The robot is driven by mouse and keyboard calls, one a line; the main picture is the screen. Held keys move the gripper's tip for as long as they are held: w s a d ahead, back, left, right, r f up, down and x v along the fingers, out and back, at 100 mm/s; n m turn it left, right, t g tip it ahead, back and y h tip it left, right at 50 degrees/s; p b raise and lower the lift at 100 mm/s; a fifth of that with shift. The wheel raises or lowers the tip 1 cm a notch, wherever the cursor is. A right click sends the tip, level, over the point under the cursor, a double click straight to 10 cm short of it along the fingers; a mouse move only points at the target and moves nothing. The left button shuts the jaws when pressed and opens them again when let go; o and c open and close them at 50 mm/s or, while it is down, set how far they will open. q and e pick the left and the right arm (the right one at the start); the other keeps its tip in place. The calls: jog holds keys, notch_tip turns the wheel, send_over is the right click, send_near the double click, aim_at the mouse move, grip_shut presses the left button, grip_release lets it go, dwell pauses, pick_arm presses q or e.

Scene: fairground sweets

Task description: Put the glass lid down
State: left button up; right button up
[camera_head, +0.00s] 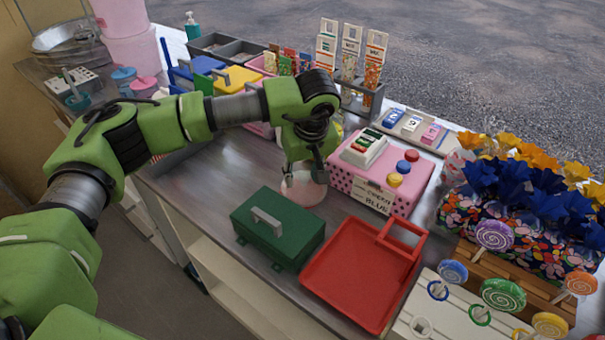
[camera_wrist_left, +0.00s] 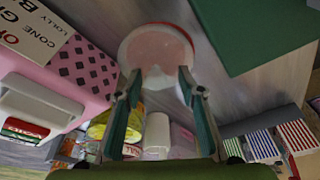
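The glass lid (camera_head: 303,190) is a round, see-through disc with a pale pinkish tint, at the counter beside the green box. It also shows in the left wrist view (camera_wrist_left: 158,48), ahead of the fingertips. My left gripper (camera_head: 305,172) points down at the lid from above. In the wrist view its two fingers (camera_wrist_left: 160,82) stand some way apart, with a pale, glassy shape, perhaps the lid's knob, between the tips. I cannot tell whether they touch it, or whether the lid rests on the counter. My right gripper is not in view.
A dark green box (camera_head: 272,240) with a handle stands in front of the lid. A red tray (camera_head: 357,280) lies to its right. A pink dotted box (camera_head: 345,190) stands right of the lid. Bare metal counter (camera_head: 215,175) lies left of the lid.

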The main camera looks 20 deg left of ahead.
aim_at(307, 197)
pick_arm(q)
jog(key=p+v, duration=0.5)
jog(key=v, duration=0.7)
jog(key=shift+f, duration=0.1)
